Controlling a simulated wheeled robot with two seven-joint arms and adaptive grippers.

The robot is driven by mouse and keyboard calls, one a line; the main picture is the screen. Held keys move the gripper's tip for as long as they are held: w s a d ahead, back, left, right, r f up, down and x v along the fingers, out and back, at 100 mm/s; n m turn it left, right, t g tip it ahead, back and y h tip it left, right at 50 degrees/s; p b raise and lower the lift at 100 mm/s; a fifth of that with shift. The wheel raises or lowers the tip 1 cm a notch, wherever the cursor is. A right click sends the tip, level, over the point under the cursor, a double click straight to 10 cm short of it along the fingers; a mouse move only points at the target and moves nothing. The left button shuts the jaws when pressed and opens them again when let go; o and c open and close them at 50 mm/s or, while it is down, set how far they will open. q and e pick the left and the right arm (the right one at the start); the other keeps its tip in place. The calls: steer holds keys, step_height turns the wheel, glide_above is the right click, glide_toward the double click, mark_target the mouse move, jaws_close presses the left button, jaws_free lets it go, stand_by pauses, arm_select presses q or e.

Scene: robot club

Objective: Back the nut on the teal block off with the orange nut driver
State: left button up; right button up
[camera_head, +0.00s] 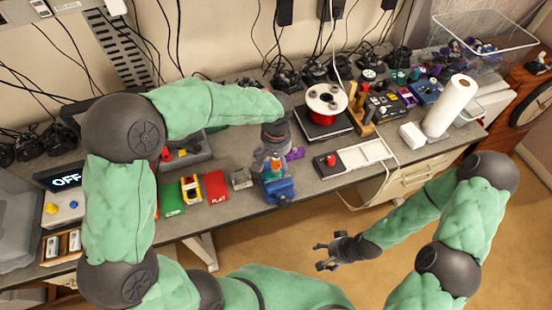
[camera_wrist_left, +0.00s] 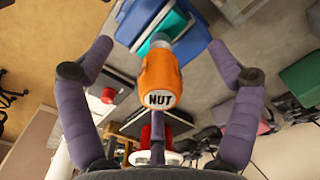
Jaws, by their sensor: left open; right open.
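The orange nut driver (camera_wrist_left: 160,75), marked NUT on its end cap, stands at the teal block (camera_wrist_left: 167,22) in the left wrist view. Its far end meets the block area; the nut itself is hidden. The block sits in a blue vise (camera_wrist_left: 193,42), which also shows in the head view (camera_head: 280,189) at the bench's front edge. My left gripper (camera_wrist_left: 160,48) is open, with its purple fingers spread on either side of the driver and apart from it. In the head view my left gripper (camera_head: 270,160) is above the vise. My right gripper (camera_head: 326,256) is open and empty, over the floor before the bench.
A red mat (camera_head: 215,186), a green mat (camera_head: 172,198) and a small grey block (camera_head: 241,178) lie left of the vise. A red spool (camera_head: 324,107) stands behind. Bench is crowded at the back.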

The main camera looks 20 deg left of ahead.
arm_select(q)
steer(key=m+p, duration=0.2)
steer(key=m, duration=0.3)
steer(key=shift+r+m, duration=0.15)
steer(key=shift+m, duration=0.25)
steer(key=m+p, duration=0.2)
steer(key=m, duration=0.1)
steer(key=shift+m, duration=0.9)
jaws_close()
steer(key=shift+f+n+b, duration=0.15)
steer(key=shift+n+b, duration=0.35)
steer(key=shift+n, duration=0.45)
steer(key=shift+f+n+b, duration=0.1)
steer(key=shift+n+b, duration=0.4)
steer(key=shift+n, duration=0.45)
steer(key=n+b, duration=0.2)
steer(key=n, duration=0.2)
steer(key=shift+n, duration=0.4)
steer(key=c, duration=1.2)
jaws_free()
steer(key=shift+n, duration=0.4)
steer(key=shift+r, duration=0.15)
jaws_close()
